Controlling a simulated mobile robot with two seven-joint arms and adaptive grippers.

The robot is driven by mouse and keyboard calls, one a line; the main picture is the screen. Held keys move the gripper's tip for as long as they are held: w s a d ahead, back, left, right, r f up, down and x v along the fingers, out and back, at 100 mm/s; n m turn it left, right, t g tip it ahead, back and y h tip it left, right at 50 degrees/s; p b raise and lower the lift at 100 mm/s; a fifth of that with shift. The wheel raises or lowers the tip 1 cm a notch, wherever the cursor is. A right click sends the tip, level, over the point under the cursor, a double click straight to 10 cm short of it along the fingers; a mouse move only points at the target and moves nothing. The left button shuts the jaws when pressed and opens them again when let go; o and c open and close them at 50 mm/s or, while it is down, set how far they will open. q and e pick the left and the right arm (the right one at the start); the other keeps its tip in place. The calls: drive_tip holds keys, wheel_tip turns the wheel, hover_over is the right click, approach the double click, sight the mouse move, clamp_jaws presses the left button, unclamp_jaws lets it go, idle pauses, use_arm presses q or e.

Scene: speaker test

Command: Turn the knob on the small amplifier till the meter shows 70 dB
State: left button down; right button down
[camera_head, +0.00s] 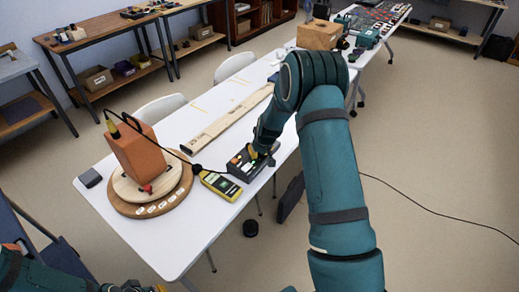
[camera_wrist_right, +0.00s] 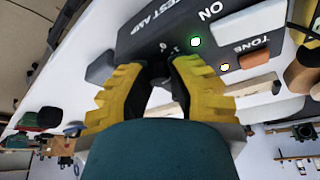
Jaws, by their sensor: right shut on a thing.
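The small dark amplifier (camera_head: 246,168) sits on the white table near its right edge. In the right wrist view the amplifier (camera_wrist_right: 145,35) shows the words TEST AMP, ON and TONE and a lit green lamp. My right gripper (camera_head: 258,152) reaches down to it. In the wrist view its yellow fingers (camera_wrist_right: 158,82) are shut on a dark knob (camera_wrist_right: 157,69), mostly hidden between the pads. The yellow meter (camera_head: 220,185) lies left of the amplifier; its reading is too small to make out. Part of my left gripper (camera_head: 132,287) shows at the bottom edge; its jaws are unclear.
An orange speaker box (camera_head: 139,152) stands on a round wooden base (camera_head: 150,208) left of the meter. A long wooden board (camera_head: 228,120) lies behind the amplifier. A small dark block (camera_head: 90,178) lies at the table's left.

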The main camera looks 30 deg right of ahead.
drive_tip(key=shift+a+r+m+h+p, duration=0.1)
drive_tip(key=shift+m+h+p, duration=0.3)
drive_tip(key=shift+m+p, duration=0.45)
drive_tip(key=m+g+h+p, duration=0.1)
drive_tip(key=m+p, duration=0.1)
drive_tip(key=m, duration=0.2)
drive_tip(key=m+h+p, duration=0.1)
drive_tip(key=m, duration=0.1)
drive_tip(key=shift+m+g+p, duration=0.3)
drive_tip(key=shift+m+g, duration=0.05)
drive_tip(key=shift+g, duration=0.05)
drive_tip(key=shift+f+m+g+h, duration=0.2)
drive_tip(key=shift+m+g+h, duration=0.1)
drive_tip(key=shift+m, duration=0.9)
drive_tip(key=shift+a+m+g, duration=0.1)
drive_tip(key=shift+m+g, duration=0.5)
drive_tip(key=shift+m, duration=0.9)
drive_tip(key=c, duration=0.8)
unclamp_jaws()
drive_tip(key=shift+c, duration=0.2)
